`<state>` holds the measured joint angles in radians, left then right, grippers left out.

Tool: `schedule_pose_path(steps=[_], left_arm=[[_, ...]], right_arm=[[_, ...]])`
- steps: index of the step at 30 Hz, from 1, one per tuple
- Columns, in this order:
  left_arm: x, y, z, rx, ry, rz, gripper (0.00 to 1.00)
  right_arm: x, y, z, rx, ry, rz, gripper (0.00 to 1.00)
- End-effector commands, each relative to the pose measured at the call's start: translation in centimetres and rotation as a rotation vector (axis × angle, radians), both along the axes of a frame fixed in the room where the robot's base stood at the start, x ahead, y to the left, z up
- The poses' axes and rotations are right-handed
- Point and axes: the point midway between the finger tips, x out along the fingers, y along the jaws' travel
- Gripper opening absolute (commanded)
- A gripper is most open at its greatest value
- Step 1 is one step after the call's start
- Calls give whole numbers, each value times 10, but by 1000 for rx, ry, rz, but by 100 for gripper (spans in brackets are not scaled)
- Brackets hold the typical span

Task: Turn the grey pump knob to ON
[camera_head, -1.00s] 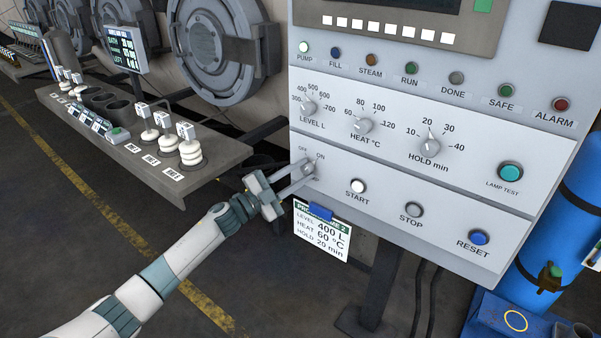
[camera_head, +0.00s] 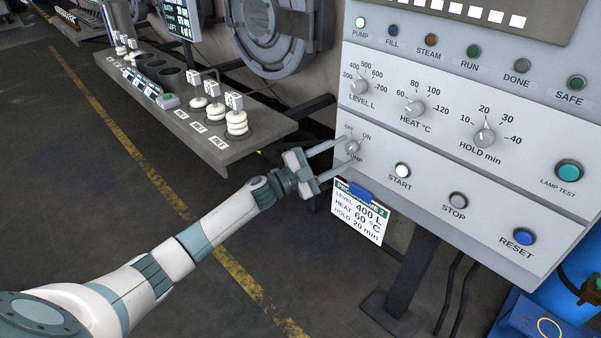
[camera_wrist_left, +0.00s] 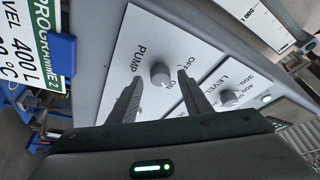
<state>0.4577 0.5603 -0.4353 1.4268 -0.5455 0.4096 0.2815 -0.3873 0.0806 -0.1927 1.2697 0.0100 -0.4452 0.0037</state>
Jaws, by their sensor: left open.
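The grey pump knob (camera_head: 352,148) is on the lower left of the control panel, below the OFF and ON labels. Its mark seems to point up and right towards ON, but it is small. My left gripper (camera_head: 345,156) is open at the knob, one finger on each side. In the left wrist view the knob (camera_wrist_left: 160,73) stands between the two spread fingertips (camera_wrist_left: 160,76), with gaps on both sides. The PUMP lamp (camera_head: 360,22) at the panel's top left looks pale and bright. My right gripper is not in view.
The START button (camera_head: 402,170) and LEVEL knob (camera_head: 361,87) are near the pump knob. A programme card (camera_head: 358,212) hangs below the panel edge. The floor below is open.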

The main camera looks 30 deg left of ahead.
Motion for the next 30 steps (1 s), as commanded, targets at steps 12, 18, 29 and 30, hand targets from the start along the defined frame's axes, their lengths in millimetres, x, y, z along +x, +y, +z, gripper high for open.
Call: schedule_pose_path(steps=[12,18,29,30], left_arm=[[-56,45,-19,3,2,-1,45],[-86,69,-28,3,2,0,45],[-120,96,-35,2,1,0,45],[-121,97,-35,1,0,0,45]], right_arm=[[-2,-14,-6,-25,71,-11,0],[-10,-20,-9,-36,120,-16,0],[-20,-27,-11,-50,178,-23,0],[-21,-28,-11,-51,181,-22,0]])
